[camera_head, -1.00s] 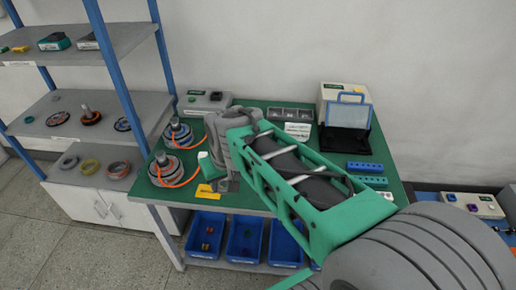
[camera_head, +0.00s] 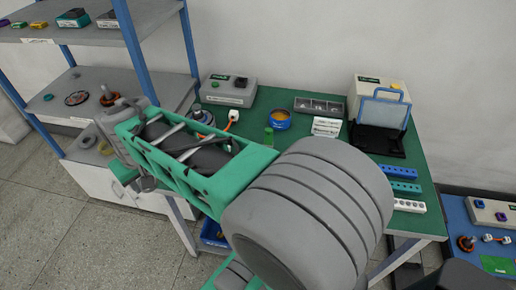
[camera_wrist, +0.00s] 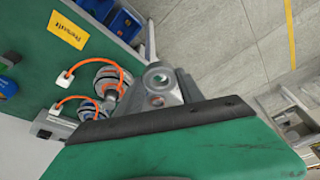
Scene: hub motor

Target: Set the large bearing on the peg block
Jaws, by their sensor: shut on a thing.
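My gripper (camera_head: 142,184) is at the left, below the end of my green arm and in front of the shelf. Its grey metal parts (camera_wrist: 160,88) show in the wrist view. A dark ring (camera_head: 86,142) lies on the low shelf. Blue (camera_head: 392,171), teal (camera_head: 400,187) and white (camera_head: 407,205) blocks with rows of holes lie at the table's right; I cannot tell whether one is the peg block.
A green upright piece (camera_head: 269,138) and a blue round holder (camera_head: 279,119) stand on the green table (camera_head: 325,155). A grey box (camera_head: 229,90) and an open black case (camera_head: 378,138) stand farther back. The shelf's blue post (camera_head: 133,50) rises near my arm.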

